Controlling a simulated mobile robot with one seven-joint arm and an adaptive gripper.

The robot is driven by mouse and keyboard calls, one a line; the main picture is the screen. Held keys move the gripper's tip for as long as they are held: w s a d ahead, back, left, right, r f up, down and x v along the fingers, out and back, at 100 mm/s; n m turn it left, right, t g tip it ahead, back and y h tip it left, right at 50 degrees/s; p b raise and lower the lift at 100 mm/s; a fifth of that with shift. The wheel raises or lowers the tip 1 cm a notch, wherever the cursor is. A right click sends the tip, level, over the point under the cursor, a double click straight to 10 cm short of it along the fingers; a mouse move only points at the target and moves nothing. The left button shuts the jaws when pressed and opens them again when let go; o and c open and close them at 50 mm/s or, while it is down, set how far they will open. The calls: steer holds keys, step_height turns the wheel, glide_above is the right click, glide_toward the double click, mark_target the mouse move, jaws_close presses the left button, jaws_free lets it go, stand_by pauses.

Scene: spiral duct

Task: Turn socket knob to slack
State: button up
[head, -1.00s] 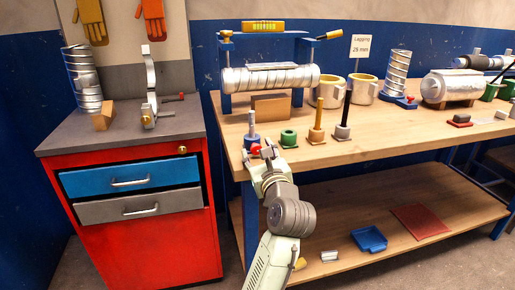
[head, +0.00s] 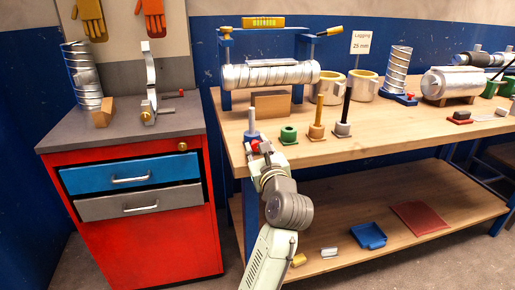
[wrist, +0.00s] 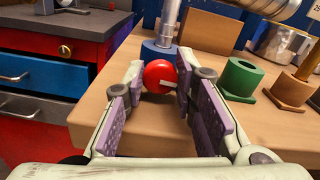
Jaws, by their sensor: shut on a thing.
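The red round knob (wrist: 158,74) sticks out from the front of a blue socket (wrist: 157,50) at the table's front left corner. A grey metal post (wrist: 168,20) stands upright in the socket. A pale pointer mark on the knob points to the right in the wrist view. My gripper (wrist: 160,84) is shut on the knob, with one finger on each side. In the head view the knob (head: 255,145) is partly hidden by my gripper (head: 259,152), and the post (head: 252,122) rises behind it.
A green socket (head: 288,135) stands close on the right, then an orange post (head: 317,119) and a black post (head: 346,112). A tan block (head: 270,104) and a clamped spiral duct (head: 270,75) are behind. A red cabinet (head: 140,240) stands to the left, across a gap.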

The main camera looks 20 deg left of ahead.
jaws_close()
steer(key=n, duration=0.4)
steer(key=shift+n, duration=0.4)
steer(key=o, duration=1)
jaws_free()
steer(key=shift+c, duration=0.2)
